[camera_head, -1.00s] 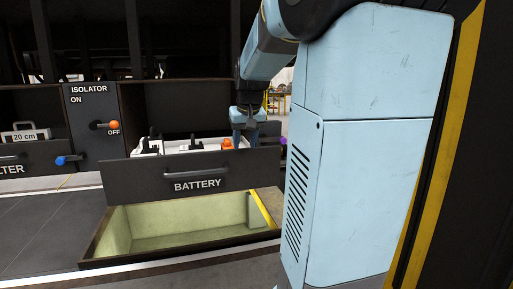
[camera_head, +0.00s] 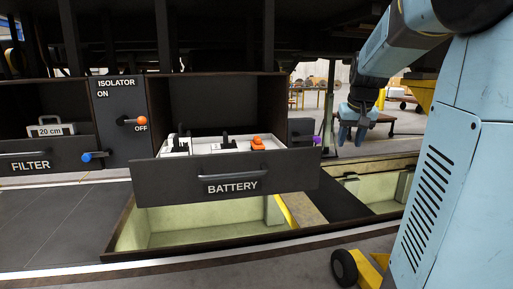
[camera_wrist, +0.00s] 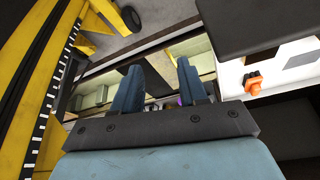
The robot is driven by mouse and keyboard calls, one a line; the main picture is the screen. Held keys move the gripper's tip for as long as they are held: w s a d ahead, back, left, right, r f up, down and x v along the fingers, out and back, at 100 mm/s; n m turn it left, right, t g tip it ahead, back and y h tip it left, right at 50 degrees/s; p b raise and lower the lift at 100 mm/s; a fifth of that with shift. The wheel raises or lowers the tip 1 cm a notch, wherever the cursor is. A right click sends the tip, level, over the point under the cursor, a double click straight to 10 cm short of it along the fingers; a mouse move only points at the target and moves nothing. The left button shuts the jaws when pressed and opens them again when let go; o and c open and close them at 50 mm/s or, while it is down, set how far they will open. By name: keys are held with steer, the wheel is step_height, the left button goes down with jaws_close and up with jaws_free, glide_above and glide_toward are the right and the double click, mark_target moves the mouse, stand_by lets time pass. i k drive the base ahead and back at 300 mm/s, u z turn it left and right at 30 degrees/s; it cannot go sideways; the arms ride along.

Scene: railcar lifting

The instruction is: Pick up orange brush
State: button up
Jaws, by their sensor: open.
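A small orange object (camera_head: 257,142) sits at the right part of the open battery drawer (camera_head: 180,188). It also shows at the right of the wrist view (camera_wrist: 253,82), on a white surface. It is too small to tell if it is a brush, and no other brush is clear. My gripper (camera_head: 352,144) hangs to the right of the drawer, fingers down, apart from it. In the wrist view its two blue fingers (camera_wrist: 158,72) are spread with nothing between them.
An isolator panel (camera_head: 120,145) with orange and blue knobs stands left of the drawer. A filter drawer (camera_head: 62,155) is at far left. Below are open pits (camera_head: 190,238). A yellow wheeled thing (camera_head: 365,270) stands at the lower right. A purple thing (camera_head: 317,140) is beside the drawer.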

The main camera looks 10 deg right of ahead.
mark_target(256, 144)
steer(key=z, duration=0.05)
steer(key=i, duration=1.05)
steer(key=u, duration=0.6)
